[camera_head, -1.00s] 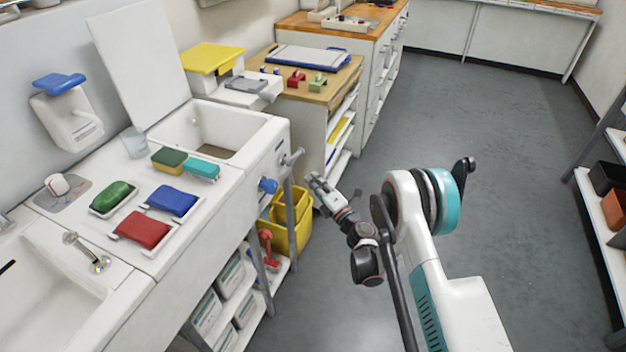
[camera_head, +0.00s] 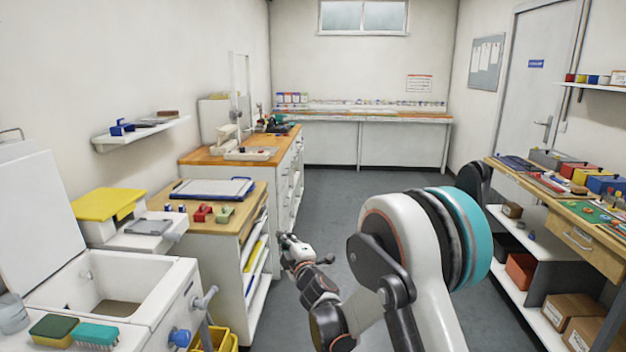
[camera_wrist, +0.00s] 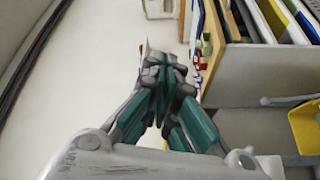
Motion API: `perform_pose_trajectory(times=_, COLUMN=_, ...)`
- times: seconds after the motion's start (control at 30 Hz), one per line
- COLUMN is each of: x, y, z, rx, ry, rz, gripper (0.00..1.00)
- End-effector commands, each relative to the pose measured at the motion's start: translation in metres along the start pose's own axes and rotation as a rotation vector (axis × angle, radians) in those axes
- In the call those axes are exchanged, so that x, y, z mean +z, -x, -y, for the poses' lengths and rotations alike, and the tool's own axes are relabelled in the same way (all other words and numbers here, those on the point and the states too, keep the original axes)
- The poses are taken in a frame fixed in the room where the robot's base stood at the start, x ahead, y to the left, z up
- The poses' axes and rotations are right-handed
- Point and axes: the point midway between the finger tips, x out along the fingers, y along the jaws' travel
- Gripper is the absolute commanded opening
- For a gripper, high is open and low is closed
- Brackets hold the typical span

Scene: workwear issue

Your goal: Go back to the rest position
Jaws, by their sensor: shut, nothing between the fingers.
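My gripper (camera_head: 287,240) is at the end of my arm, beside the wooden-topped cabinet with open shelves and above the floor aisle. In the wrist view my gripper (camera_wrist: 160,52) has its teal-lined fingers together, with nothing visible between them. It touches nothing that I can see.
The wooden-topped cabinet (camera_head: 225,222) holds a clipboard-like board and small red and green items. A workbench (camera_head: 560,222) with boxes stands along the right. The grey floor aisle (camera_head: 345,200) is clear towards the back bench (camera_head: 370,117).

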Motion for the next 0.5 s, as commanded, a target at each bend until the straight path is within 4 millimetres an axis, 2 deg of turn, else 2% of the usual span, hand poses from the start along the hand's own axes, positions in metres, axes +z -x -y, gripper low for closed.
perform_pose_trajectory(times=0.03, x=0.009, y=0.007, z=-0.021, rx=-0.004, ry=-0.035, rz=0.039, gripper=0.00)
perform_pose_trajectory(times=0.2, x=0.038, y=0.035, z=-0.076, rx=-0.024, ry=-0.166, rz=0.173, gripper=0.00)
perform_pose_trajectory(times=0.37, x=0.062, y=0.072, z=-0.118, rx=-0.044, ry=-0.291, rz=0.296, gripper=0.00)
perform_pose_trajectory(times=0.5, x=0.079, y=0.113, z=-0.146, rx=-0.064, ry=-0.402, rz=0.400, gripper=0.00)
